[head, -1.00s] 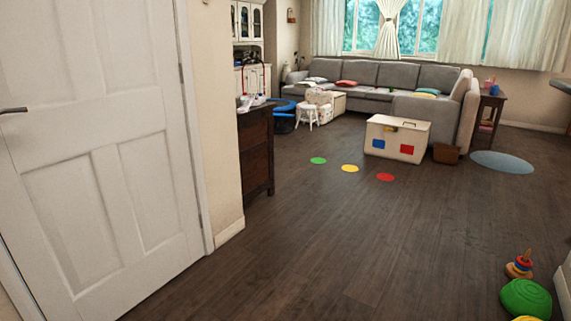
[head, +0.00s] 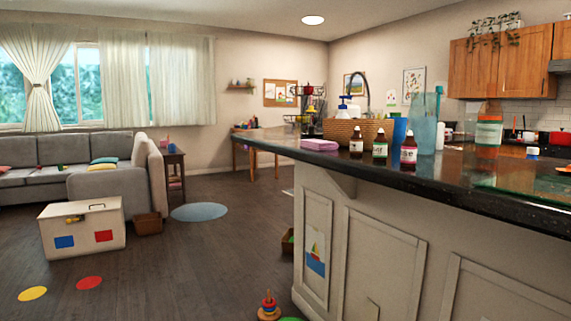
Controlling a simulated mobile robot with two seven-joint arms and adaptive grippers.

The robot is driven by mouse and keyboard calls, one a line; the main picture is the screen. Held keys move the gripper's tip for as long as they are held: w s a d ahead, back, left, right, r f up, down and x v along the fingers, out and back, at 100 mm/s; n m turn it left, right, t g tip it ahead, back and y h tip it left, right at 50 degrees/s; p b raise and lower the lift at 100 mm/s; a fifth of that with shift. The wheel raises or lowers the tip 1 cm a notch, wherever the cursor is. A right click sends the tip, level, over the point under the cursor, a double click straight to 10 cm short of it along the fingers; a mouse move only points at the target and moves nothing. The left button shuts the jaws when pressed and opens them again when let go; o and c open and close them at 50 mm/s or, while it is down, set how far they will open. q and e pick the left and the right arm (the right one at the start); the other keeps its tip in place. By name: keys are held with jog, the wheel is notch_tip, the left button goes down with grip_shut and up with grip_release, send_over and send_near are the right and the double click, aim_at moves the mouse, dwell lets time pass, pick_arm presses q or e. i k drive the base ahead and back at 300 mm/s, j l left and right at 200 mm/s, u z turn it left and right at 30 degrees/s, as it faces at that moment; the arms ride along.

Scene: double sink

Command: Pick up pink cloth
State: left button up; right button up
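In the head view, a folded pink cloth (head: 320,144) lies flat on the dark countertop (head: 450,180), near its far left part. It lies in front of a wicker basket (head: 352,131) and to the left of several small brown bottles. Neither of my grippers shows in the view, so their state is hidden.
Brown bottles (head: 356,143), a blue cup (head: 399,131) and a clear jug (head: 424,125) stand on the counter. The cabinet front (head: 380,250) blocks the right side. A toy box (head: 83,228) and a stacking toy (head: 269,307) stand on the floor; open floor lies between.

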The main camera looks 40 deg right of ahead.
aim_at(314, 144)
jog(key=i+z, duration=0.2)
jog(key=i, duration=1.45)
jog(key=i+u, duration=0.2)
jog(key=i, duration=0.6)
jog(key=i+u, duration=0.25)
jog(key=i, duration=0.55)
jog(key=z, duration=0.4)
jog(key=i+z, duration=0.15)
jog(key=z, duration=0.65)
jog(key=i+j+z, duration=0.1)
jog(key=z, duration=0.3)
